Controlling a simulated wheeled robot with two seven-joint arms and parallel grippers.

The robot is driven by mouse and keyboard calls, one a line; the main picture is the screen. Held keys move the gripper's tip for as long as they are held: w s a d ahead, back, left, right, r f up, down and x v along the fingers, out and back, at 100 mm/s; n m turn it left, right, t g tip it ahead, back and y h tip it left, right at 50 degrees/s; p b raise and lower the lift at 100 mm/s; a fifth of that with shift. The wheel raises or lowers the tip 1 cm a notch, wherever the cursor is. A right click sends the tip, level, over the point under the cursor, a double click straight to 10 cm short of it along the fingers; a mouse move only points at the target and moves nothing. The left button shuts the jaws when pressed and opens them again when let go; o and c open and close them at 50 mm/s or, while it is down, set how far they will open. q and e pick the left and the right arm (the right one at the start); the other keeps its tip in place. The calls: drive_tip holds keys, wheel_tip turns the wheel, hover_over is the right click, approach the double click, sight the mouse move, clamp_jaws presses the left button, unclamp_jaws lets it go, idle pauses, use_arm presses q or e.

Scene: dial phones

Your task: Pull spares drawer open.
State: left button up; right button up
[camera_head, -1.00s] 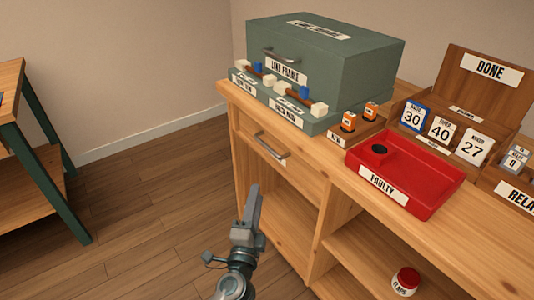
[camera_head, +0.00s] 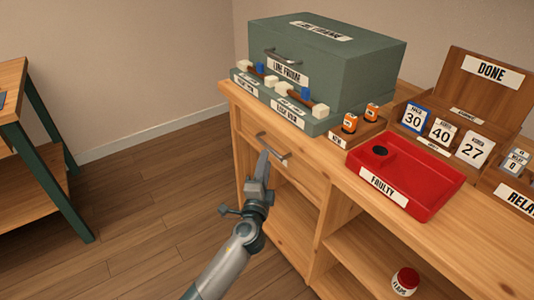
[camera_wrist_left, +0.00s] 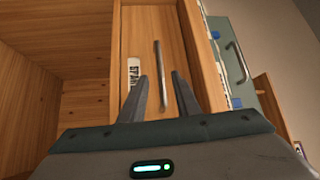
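The spares drawer (camera_head: 302,174) is a pale wooden front under the bench top, and it looks shut. Its grey bar handle (camera_head: 272,148) shows in the head view, and also in the left wrist view (camera_wrist_left: 160,58). My left gripper (camera_head: 263,156) is at the drawer front, close to the handle. In the left wrist view its two fingers (camera_wrist_left: 160,84) are spread apart, one on each side of the handle's line. I cannot tell whether they touch it. The drawer's white label (camera_wrist_left: 133,74) is partly hidden by a finger. My right gripper is not in view.
A green line-frame box (camera_head: 345,75) stands on the bench above the drawer. A red FAULTY tray (camera_head: 430,204) and card holders are to the right. Open shelves lie below, with a red-lidded jar (camera_head: 405,282).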

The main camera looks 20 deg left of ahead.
use_arm(q)
drive_tip(key=shift+w+a+r, duration=0.15)
drive_tip(key=shift+w, duration=0.95)
drive_tip(key=shift+w+a+r, duration=0.1)
drive_tip(key=shift+w+r, duration=0.05)
drive_tip(key=shift+w, duration=0.9)
clamp_jaws()
